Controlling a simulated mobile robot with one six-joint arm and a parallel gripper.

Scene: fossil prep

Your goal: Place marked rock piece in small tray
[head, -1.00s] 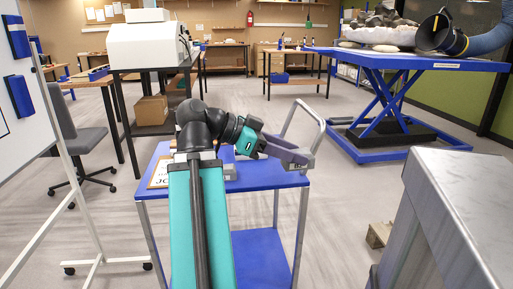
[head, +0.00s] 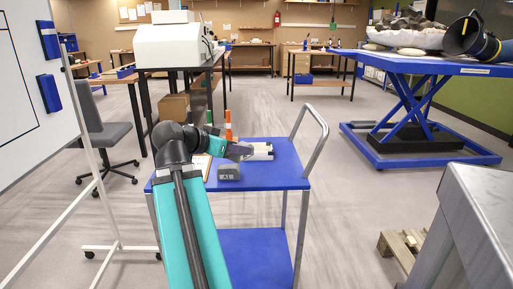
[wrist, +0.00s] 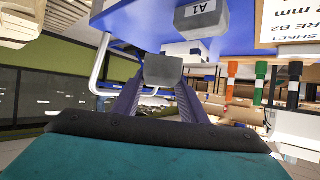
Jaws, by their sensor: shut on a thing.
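My gripper (wrist: 162,85) is shut on a plain grey block-like piece (wrist: 163,69), held between the fingertips in the wrist view. No mark shows on its visible face. In the head view my gripper (head: 243,150) is above the blue cart, and the held piece cannot be made out. A white tray-like thing (head: 261,152) lies on the cart just beyond the gripper; white edges also show behind the held piece in the wrist view (wrist: 186,48). Another grey block (head: 229,172), labelled A1 in the wrist view (wrist: 201,16), sits on the cart near its front edge.
The blue cart top (head: 275,176) has free room at right, with a metal handle (head: 318,133) there. A printed sheet (head: 200,166) lies at left; orange, green and black markers (wrist: 263,83) stand nearby. A metal bench (head: 480,225) is at right, a whiteboard (head: 35,90) at left.

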